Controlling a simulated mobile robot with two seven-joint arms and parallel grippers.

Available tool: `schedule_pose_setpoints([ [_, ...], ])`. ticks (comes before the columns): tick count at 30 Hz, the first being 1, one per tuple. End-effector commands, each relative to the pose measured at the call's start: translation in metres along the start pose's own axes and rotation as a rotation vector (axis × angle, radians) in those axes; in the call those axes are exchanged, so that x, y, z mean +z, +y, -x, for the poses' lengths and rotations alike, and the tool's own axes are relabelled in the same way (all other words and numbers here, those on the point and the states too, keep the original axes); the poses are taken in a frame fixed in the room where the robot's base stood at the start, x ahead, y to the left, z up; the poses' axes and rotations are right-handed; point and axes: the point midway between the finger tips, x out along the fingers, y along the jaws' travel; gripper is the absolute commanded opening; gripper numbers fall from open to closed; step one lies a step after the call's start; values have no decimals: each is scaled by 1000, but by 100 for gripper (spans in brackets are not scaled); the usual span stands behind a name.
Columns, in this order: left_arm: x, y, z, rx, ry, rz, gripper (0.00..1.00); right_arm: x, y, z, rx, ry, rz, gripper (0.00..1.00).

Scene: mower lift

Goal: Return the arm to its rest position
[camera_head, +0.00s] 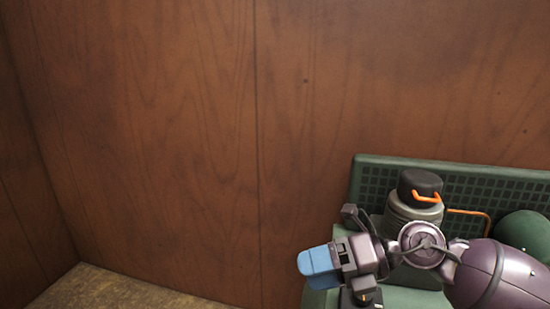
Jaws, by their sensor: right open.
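My right arm, with purple and grey links, comes in from the lower right. My right gripper (320,266), with blue fingertips, points left in front of a green machine (331,298), likely the mower. The gripper is open and I see nothing held in it. The arm hides much of the machine's middle. I cannot tell whether the gripper touches the machine. My left gripper is not in view.
A green gridded panel (480,190) stands at the back of the machine. A black cap (419,184) with an orange handle sits before it, and a green rounded part (527,234) is at right. A brown wooden wall (190,140) closes the back. Floor (110,292) at lower left is bare.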

Motion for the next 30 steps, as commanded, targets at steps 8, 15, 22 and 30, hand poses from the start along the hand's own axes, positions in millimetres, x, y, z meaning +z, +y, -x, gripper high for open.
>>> schedule_pose_setpoints([
  [8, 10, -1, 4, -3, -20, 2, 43, 54, 8, 24, 457, -507, -387, 76],
  [15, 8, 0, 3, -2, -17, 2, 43, 53, -85, 72, 635, -977, -924, 76],
  [22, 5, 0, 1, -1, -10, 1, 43, -20, -192, 95, 669, -1285, -1435, 76],
  [30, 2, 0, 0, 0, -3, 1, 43, -149, -268, 101, 728, -1512, -1890, 76],
])
